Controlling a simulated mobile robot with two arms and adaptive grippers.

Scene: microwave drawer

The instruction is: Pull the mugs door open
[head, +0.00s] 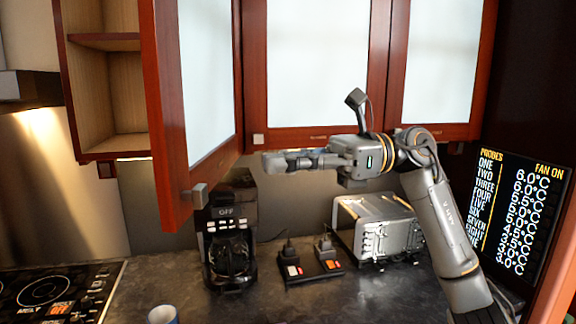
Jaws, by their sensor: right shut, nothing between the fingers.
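A cabinet door with a red-brown frame and frosted glass (207,75) stands swung open at the left, showing bare wooden shelves behind it. A square metal knob (200,194) sits at its lower corner. The middle door (315,60) looks closed, with a small square knob (258,139) at its lower left. Small labels on the lower frames are too small to read, so I cannot tell which is the mugs door. My right gripper (268,161) points left, shut and empty, just below the middle door's knob in the picture. My left gripper is out of view.
A coffee maker (228,225), a switch box with plugs (310,266) and a metal toaster-like appliance (375,225) stand on the dark counter. A cup (162,315) is at the front, a cooktop (50,290) at left. A display screen (515,220) stands at right.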

